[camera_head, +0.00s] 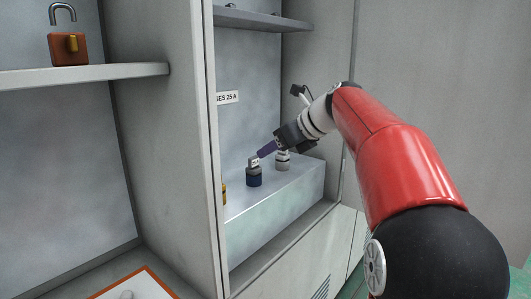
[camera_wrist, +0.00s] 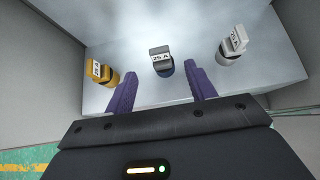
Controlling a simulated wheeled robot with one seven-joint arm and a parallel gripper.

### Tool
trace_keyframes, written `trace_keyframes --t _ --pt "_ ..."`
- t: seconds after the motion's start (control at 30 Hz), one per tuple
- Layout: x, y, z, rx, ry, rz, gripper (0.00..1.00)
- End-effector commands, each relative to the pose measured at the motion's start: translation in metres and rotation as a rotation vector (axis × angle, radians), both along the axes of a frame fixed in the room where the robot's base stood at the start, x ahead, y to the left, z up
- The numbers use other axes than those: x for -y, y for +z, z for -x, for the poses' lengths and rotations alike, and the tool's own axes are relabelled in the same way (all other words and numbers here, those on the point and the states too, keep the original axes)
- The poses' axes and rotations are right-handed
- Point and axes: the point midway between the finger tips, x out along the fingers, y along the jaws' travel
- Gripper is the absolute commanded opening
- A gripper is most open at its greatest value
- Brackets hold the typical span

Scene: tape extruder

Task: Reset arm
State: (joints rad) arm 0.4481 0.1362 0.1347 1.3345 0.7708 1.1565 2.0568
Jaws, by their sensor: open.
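My gripper (camera_wrist: 162,92) is open and empty, with its two purple fingers spread on either side of a dark blue fuse in the wrist view. The blue fuse (camera_wrist: 163,62) has a grey top with a "25 A" label and stands upright on a pale ledge; it also shows in the head view (camera_head: 254,175). In the head view my gripper (camera_head: 262,152) is inside the cabinet compartment, close to the blue fuse's top. Whether a finger touches the fuse cannot be told.
A yellow fuse (camera_wrist: 103,72) stands to the left and a white-grey fuse (camera_wrist: 231,48) to the right on the ledge (camera_head: 290,198). A cabinet divider (camera_head: 165,150) is at left. A red padlock (camera_head: 68,48) sits on a shelf (camera_head: 100,72). A shelf (camera_head: 260,20) is above.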

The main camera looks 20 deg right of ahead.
Motion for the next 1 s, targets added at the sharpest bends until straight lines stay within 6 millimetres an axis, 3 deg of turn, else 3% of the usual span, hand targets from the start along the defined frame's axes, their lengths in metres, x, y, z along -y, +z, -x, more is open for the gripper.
trace_keyframes --t 0.4,0.57,0.67,0.83,1.0 --pt "0.004 0.005 0.006 -0.002 0.002 0.000 0.55" --pt "-0.006 0.000 0.020 0.022 0.058 0.088 0.55" --pt "-0.023 -0.015 0.047 0.072 0.187 0.273 0.55" --pt "-0.049 -0.059 0.124 0.195 0.570 0.730 0.55" --pt "-0.057 -0.114 0.205 0.320 1.048 1.160 0.55"
